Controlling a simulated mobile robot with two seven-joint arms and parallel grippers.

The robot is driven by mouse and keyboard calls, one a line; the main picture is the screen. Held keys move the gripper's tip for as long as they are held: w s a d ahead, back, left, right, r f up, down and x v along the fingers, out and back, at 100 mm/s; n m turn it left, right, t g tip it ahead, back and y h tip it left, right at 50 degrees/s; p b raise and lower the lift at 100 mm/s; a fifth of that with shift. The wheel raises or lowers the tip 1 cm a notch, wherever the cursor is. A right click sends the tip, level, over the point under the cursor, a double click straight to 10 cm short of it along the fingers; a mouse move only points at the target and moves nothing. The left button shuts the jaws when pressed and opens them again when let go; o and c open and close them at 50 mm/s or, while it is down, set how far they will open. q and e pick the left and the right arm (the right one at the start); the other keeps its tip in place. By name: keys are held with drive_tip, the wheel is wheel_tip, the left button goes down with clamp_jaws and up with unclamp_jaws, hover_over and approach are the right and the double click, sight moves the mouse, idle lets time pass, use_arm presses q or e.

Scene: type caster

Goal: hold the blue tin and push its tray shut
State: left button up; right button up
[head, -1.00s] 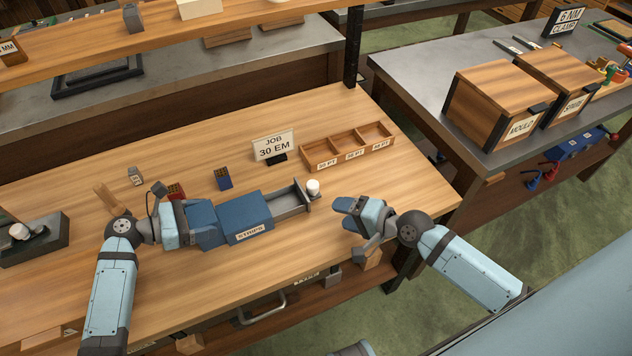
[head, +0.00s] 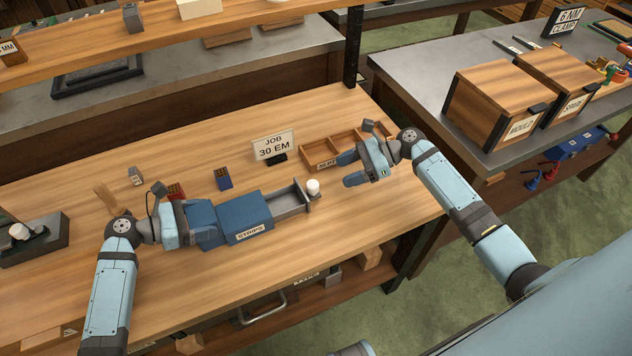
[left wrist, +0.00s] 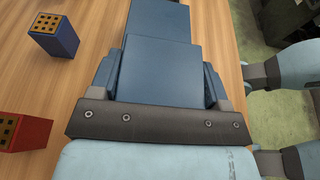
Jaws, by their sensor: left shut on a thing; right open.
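The blue tin (head: 243,215), labelled STRIPS, lies on the wooden bench. Its grey tray (head: 288,199) stands pulled out at the right end, with a white knob (head: 313,187) at its front. My left gripper (head: 205,221) is shut on the tin's left end; in the left wrist view its fingers (left wrist: 162,80) sit on both sides of the tin (left wrist: 160,20). My right gripper (head: 350,169) is open and empty, to the right of the knob and apart from it, its fingers pointing left toward the tray. The tray is hidden in the left wrist view.
A JOB 30 EM sign (head: 275,147) and a wooden compartment box (head: 318,154) stand behind the tin; my right gripper partly covers the box. A blue block (head: 223,178) and a red block (head: 176,191) with holes stand near the left gripper. The bench front is clear.

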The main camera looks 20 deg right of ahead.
sight(316, 183)
drive_tip(key=x, duration=0.9)
